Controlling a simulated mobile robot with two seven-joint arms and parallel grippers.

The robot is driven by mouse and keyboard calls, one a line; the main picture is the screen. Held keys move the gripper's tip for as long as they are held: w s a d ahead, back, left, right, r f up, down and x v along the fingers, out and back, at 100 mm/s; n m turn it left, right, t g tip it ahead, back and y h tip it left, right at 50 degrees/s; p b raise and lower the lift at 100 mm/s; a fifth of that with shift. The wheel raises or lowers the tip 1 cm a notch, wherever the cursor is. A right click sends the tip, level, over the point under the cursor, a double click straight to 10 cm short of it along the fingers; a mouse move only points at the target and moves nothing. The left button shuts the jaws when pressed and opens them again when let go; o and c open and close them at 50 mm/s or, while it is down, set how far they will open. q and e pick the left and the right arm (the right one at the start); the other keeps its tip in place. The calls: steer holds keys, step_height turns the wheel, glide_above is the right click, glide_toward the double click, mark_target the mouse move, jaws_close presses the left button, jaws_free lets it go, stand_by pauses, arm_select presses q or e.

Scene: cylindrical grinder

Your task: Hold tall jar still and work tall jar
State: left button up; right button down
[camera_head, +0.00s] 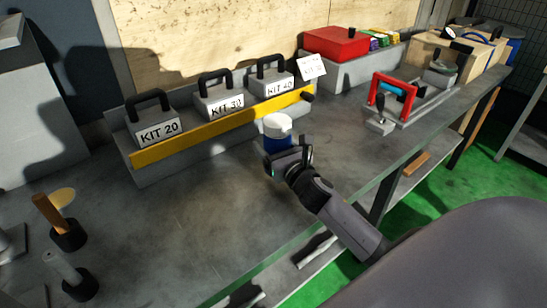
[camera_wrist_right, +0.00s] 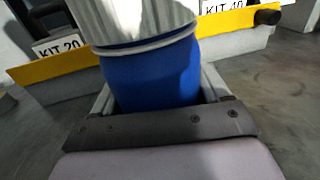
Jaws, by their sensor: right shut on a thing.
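The tall jar (camera_head: 277,130) has a blue body and a white lid. It stands upright on the grey bench, in front of the yellow-edged kit rack. My right gripper (camera_head: 288,158) is shut around the jar's blue body, reaching in from the lower right. In the right wrist view the blue body (camera_wrist_right: 150,75) sits between the two fingers of the right gripper (camera_wrist_right: 158,92), with the white lid (camera_wrist_right: 130,18) above, cut off by the top edge. The jar's lower part is hidden behind the gripper. My left gripper is not in view.
Behind the jar is a rack (camera_head: 200,130) holding boxes marked KIT 20, KIT 30 and KIT 40. A red box (camera_head: 336,43) stands at the back. A red-handled fixture (camera_head: 395,95) is to the right. Tools in dark holders (camera_head: 68,236) stand left. The bench's middle is clear.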

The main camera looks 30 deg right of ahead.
steer(key=shift+f+b, duration=0.55)
steer(key=shift+f, duration=1.3)
steer(key=shift+f, duration=0.1)
jaws_free()
steer(key=shift+f, duration=0.1)
steer(key=shift+r, duration=0.25)
steer(key=s, duration=0.4)
steer(key=s+a, duration=0.1)
steer(key=s, duration=0.7)
steer(key=shift+a+f+b, duration=0.1)
steer(key=shift+a+b, duration=0.05)
steer(key=shift+b, duration=0.25)
